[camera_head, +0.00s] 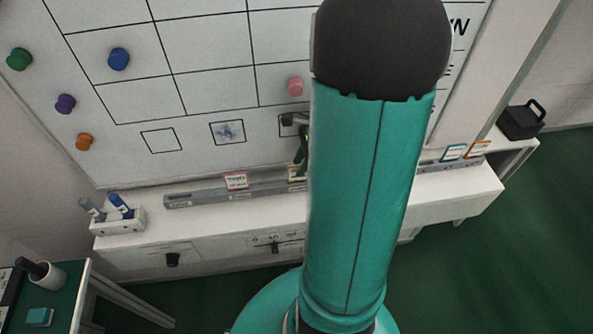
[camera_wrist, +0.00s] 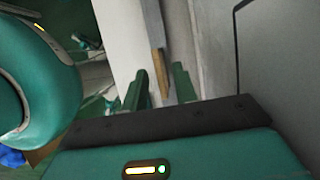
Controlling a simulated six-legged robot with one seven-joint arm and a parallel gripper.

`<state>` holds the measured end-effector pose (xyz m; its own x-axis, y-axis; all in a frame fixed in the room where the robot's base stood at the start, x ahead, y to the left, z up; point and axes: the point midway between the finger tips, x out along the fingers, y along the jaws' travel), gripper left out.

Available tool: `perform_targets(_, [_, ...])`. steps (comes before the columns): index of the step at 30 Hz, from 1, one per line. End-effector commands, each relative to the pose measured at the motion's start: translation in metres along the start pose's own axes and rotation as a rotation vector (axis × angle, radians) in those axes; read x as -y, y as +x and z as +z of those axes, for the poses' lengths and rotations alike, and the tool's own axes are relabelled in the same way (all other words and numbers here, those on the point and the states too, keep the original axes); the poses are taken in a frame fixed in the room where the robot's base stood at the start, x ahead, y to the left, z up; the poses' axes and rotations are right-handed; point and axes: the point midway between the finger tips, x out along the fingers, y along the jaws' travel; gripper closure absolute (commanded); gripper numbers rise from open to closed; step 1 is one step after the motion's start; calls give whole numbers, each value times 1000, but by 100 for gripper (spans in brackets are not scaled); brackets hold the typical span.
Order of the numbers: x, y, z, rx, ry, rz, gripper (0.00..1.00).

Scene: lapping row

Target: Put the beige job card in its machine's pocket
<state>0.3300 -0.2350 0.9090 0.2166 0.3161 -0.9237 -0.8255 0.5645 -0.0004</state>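The beige job card (camera_head: 297,174) stands in the grey rail on the ledge, mostly hidden by my gripper and arm. In the wrist view, a narrow tan strip (camera_wrist: 159,72), apparently the card seen nearly edge-on, lies between my fingers. My gripper (camera_head: 302,155) is above the card in the head view. In the wrist view, my gripper (camera_wrist: 161,88) has its two green fingers apart, one on each side of the strip, with gaps showing. I cannot tell which pocket belongs to the card's machine.
The grey rail (camera_head: 195,198) also holds a red-edged card (camera_head: 236,181), a teal-edged card (camera_head: 453,152) and an orange-edged card (camera_head: 478,149). A gridded whiteboard (camera_head: 205,55) with coloured magnets rises behind. A marker holder (camera_head: 120,223) stands left; a black box (camera_head: 521,121) stands right.

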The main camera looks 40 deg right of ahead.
Motion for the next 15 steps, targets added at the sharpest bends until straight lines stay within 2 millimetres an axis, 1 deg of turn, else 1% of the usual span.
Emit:
perform_targets(1, [1, -10, 0, -1, -1, -5, 71])
perform_targets(3, [1, -21, 0, -1, -1, -5, 71])
perform_targets(6, [0, -31, 0, -1, 0, -2, 71])
perform_targets(9, [0, -36, 0, 0, 0, -1, 71])
perform_targets(15, [0, -37, 0, 0, 0, 0, 71])
